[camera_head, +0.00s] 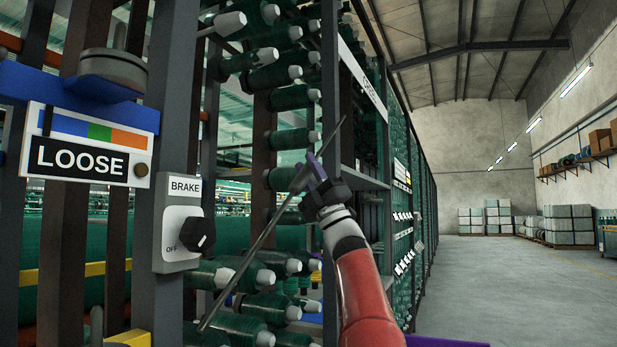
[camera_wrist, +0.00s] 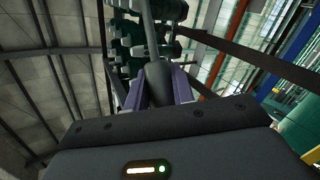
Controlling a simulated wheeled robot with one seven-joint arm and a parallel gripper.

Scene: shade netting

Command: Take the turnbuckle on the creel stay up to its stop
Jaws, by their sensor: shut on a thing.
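The creel stay (camera_head: 238,275) is a thin grey rod running diagonally across the front of the creel in the head view. The turnbuckle (camera_head: 299,180) is a thicker grey body on that rod, partly hidden by my fingers. My gripper (camera_head: 312,168), with purple fingers at the end of my red arm, is shut on it. In the wrist view the turnbuckle (camera_wrist: 158,82) sits between the two purple fingers (camera_wrist: 158,90), and the rod (camera_wrist: 148,25) runs on past them. A board reading LOOSE (camera_head: 84,158) has a blue, green and orange strip, with a dark mark over the blue end.
A BRAKE box (camera_head: 182,188) with a black knob (camera_head: 197,235) is on the post left of the stay; OFF is printed beside the knob. Green bobbins (camera_head: 290,139) crowd the creel behind the rod.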

